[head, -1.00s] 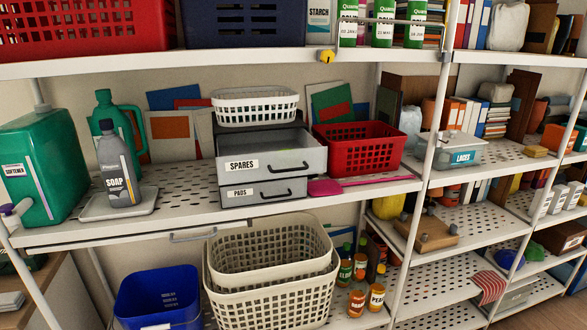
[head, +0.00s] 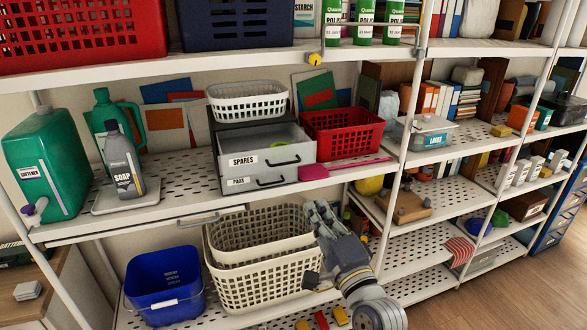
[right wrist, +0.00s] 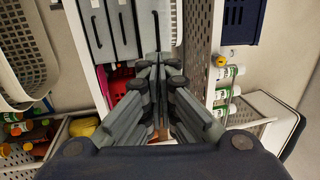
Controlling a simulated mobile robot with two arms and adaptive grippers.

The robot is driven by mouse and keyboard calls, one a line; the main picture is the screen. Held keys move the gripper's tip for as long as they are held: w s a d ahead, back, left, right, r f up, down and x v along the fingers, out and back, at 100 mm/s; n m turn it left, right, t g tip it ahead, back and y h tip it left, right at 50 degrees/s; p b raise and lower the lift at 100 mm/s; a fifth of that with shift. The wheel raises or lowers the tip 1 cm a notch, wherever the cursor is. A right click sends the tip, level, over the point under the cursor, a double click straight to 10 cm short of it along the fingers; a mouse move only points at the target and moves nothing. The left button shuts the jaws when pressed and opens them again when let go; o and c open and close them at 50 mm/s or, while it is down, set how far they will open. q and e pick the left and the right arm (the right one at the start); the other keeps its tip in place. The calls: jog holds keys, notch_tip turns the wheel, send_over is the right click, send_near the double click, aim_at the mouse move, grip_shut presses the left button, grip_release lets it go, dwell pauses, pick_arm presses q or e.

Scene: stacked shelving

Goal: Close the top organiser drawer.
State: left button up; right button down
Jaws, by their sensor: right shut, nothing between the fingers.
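The grey organiser stands on the middle shelf, with a white basket (head: 247,101) on top. Its top drawer, labelled SPARES (head: 268,160), is pulled out, with its inside showing and something green in it. The lower drawer, labelled PADS (head: 238,181), is beneath it and looks less far out. My right gripper (head: 320,212) is below and to the right of the drawers, in front of the cream baskets and apart from the drawer. In the right wrist view its fingers (right wrist: 160,66) are together and empty, with the grey drawer fronts (right wrist: 112,28) beyond. My left gripper is out of view.
A red basket (head: 343,133) and a pink-handled item (head: 314,173) sit right of the organiser. A soap bottle (head: 122,162) on a tray stands left. Nested cream baskets (head: 262,277) and a blue bucket (head: 163,285) are below. The shelf above (head: 240,59) overhangs.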

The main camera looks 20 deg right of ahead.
jog(key=w+r+b, duration=0.2)
jog(key=w, duration=1.1)
jog(key=shift+w+a, duration=0.3)
jog(key=shift+w, duration=0.1)
